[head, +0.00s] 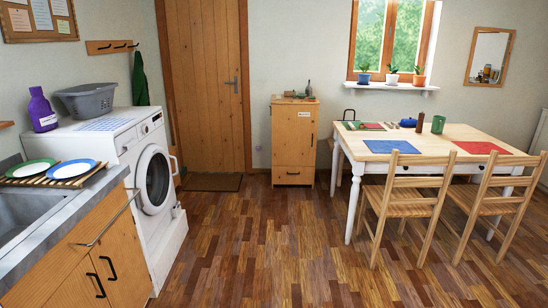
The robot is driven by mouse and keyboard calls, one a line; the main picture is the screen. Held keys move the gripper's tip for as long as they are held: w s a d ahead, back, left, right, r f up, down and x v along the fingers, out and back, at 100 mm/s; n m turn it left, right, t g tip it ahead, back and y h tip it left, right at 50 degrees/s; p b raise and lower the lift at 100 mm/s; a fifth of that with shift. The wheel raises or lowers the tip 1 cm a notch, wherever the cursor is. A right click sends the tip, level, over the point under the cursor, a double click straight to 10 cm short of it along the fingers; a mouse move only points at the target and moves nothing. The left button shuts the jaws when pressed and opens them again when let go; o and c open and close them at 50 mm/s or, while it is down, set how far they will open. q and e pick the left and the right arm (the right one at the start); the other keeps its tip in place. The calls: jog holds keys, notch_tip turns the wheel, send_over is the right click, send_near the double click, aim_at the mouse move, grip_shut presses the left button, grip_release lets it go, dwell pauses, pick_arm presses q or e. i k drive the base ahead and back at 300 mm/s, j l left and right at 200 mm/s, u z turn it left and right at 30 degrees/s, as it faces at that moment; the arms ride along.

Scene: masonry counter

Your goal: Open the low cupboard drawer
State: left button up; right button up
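A low wooden cupboard (294,122) stands against the back wall, between the brown door and the table. A few small items lie on the cupboard top. Neither of my grippers shows in the head view.
A white washing machine (125,160) and the sink counter (75,250) with two plates stand on the left. A white-legged table (450,137) with two wooden chairs (405,195) stands on the right. The wooden floor (270,235) between them is clear up to the cupboard.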

aim_at(280, 175)
jog(key=i, duration=4.85)
jog(key=i+u, duration=0.1)
jog(key=i, duration=0.35)
jog(key=i+l+u, duration=0.15)
jog(key=i, duration=0.35)
jog(key=i+l+u, duration=0.1)
jog(key=i, duration=0.35)
